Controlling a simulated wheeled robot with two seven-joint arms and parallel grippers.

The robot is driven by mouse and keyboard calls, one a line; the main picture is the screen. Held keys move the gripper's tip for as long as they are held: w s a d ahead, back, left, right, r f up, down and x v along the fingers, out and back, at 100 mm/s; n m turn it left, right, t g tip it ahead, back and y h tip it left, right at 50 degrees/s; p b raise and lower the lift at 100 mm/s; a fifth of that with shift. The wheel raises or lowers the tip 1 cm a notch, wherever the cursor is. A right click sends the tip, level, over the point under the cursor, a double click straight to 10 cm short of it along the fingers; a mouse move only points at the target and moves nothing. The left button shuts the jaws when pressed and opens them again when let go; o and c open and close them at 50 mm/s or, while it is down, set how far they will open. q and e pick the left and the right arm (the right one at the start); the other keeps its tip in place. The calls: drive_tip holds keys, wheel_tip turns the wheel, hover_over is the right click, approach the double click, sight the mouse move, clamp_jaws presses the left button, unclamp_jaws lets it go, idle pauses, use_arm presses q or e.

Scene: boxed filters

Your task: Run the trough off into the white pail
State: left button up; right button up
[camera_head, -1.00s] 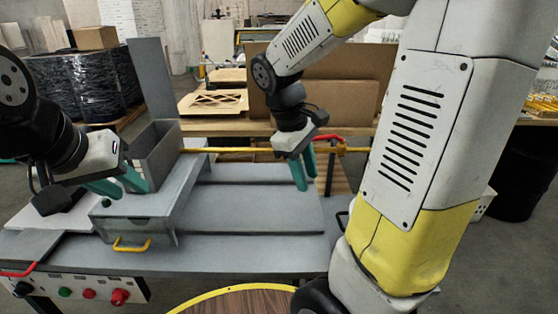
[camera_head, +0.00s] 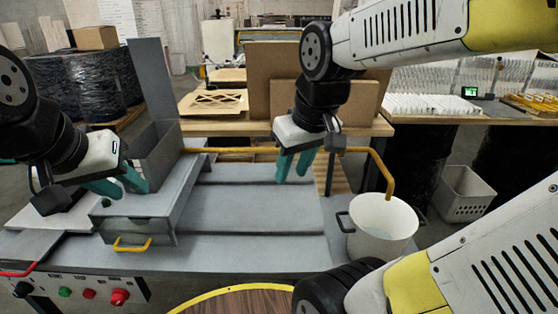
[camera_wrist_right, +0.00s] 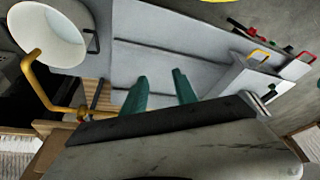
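The white pail (camera_head: 382,245) stands at the right of the grey bench under the spout of a yellow pipe (camera_head: 378,165). Both the pail (camera_wrist_right: 62,42) and the pipe (camera_wrist_right: 38,80) also show in the right wrist view. I take the wide grey bed (camera_head: 255,205) as the trough, but cannot be sure. My right gripper (camera_head: 294,166) is above its back edge, near the pipe; its teal fingers are apart with nothing between them (camera_wrist_right: 160,92). My left gripper (camera_head: 120,184) has its fingers apart over the grey housing at left.
A grey upright hopper (camera_head: 150,160) and a yellow drawer handle (camera_head: 132,245) are at left. A control panel with buttons (camera_head: 88,293) is in front. A wooden round top (camera_head: 240,302) is nearest me. Cardboard panels (camera_head: 350,105) stand on the bench behind.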

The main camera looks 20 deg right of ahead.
drive_tip(key=shift+c, duration=0.2)
drive_tip(key=shift+w+d+r, duration=0.1)
drive_tip(key=shift+w, duration=0.1)
drive_tip(key=c, duration=0.4)
drive_tip(key=shift+m+h, duration=0.3)
drive_tip(key=shift+m, duration=0.4)
drive_tip(key=w+d+r, duration=0.1)
drive_tip(key=w+d, duration=0.1)
drive_tip(key=w, duration=0.2)
drive_tip(key=w+d+r, duration=0.2)
drive_tip(key=w, duration=0.3)
drive_tip(key=w+d+r, duration=0.2)
drive_tip(key=w, duration=0.2)
drive_tip(key=shift+w, duration=0.15)
clamp_jaws()
drive_tip(key=w+d+m, duration=0.1)
drive_tip(key=w+d, duration=0.8)
drive_tip(key=w, duration=0.3)
drive_tip(key=f, duration=0.9)
drive_tip(key=shift+w+d+f, duration=0.1)
drive_tip(key=shift+w+d, duration=0.1)
drive_tip(key=shift+w, duration=0.15)
drive_tip(key=shift+s+f, duration=0.15)
drive_tip(key=shift+s, duration=0.5)
